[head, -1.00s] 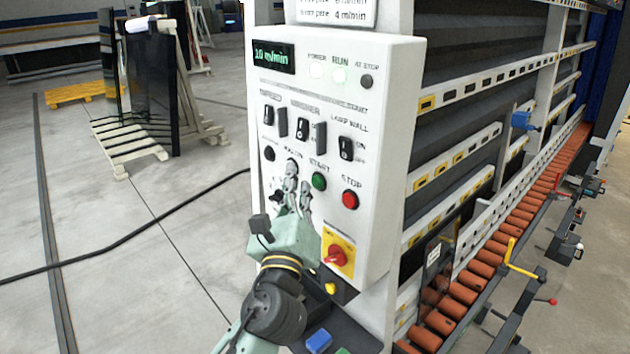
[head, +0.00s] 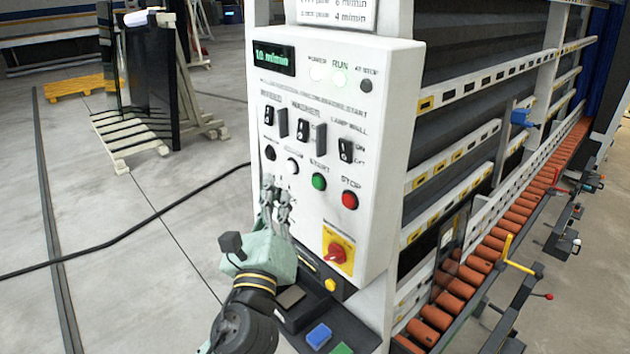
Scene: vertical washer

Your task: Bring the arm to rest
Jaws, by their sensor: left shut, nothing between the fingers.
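My left gripper (head: 276,188) is in front of the lower left part of the white control panel (head: 385,85). It is shut and empty, with its fingertips pointing up just below the white button (head: 292,166). I cannot tell whether it touches the panel. My left arm comes in from the bottom of the view. My right gripper is not in view.
An orange roller conveyor (head: 480,262) runs right. Open floor (head: 130,270) lies left.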

